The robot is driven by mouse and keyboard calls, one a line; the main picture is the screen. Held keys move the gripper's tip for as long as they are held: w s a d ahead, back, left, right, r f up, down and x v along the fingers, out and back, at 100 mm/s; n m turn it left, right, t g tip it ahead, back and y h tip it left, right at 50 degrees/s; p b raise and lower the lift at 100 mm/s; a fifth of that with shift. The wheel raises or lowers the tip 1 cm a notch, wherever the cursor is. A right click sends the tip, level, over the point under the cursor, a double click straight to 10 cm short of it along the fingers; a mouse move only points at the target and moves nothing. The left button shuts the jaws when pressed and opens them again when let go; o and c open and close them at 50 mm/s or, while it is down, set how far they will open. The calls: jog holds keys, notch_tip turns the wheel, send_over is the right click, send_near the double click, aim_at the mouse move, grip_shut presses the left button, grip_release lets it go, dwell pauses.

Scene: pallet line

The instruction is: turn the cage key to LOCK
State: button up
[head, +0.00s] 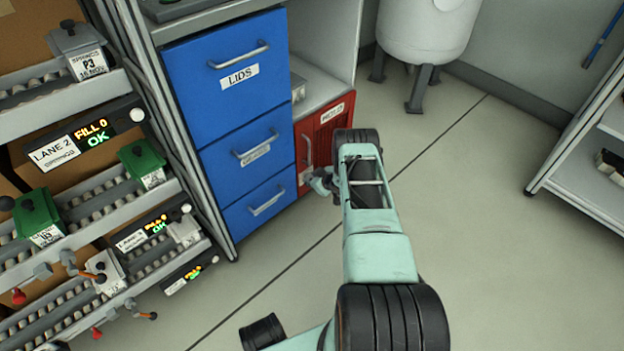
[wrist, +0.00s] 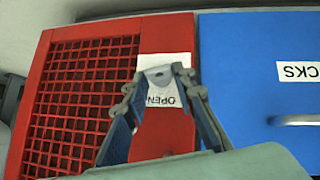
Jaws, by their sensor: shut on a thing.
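The red cage (head: 330,122) stands at the right of the blue drawers, low down, with a white label on its top edge. In the wrist view its red front (wrist: 63,65) shows a square mesh. A white plate (wrist: 150,62) on the frame beside the mesh reads OPEN, upside down in this view. My gripper (wrist: 160,75) is over this plate, its fingers closed in on something there. The key itself cannot be made out; the fingertips cover that spot. In the head view my gripper (head: 320,183) is at the cage front, partly hidden by my arm.
Blue drawers (head: 227,75) with bar handles stand close beside the cage; one blue front (wrist: 250,85) fills the right of the wrist view. Roller lanes (head: 85,215) are at the left. A white tank (head: 425,30) stands behind. The floor at right is clear up to a shelf (head: 585,165).

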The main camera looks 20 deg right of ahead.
grip_shut()
jog(key=shift+w+d+r+m+g+y, duration=0.15)
jog(key=shift+w+m+g+y, duration=0.15)
jog(key=shift+m+y, duration=0.35)
jog(key=shift+s+y, duration=0.1)
jog(key=shift+y, duration=0.35)
jog(key=o, duration=1)
grip_release()
jog(key=shift+c, duration=0.2)
jog(key=shift+d, duration=0.1)
jog(key=shift+s, duration=0.1)
jog(key=shift+s+d+r, duration=0.3)
jog(key=shift+s+r, duration=0.15)
jog(key=shift+r, duration=0.05)
jog(key=v, duration=1)
jog(key=shift+r, duration=0.3)
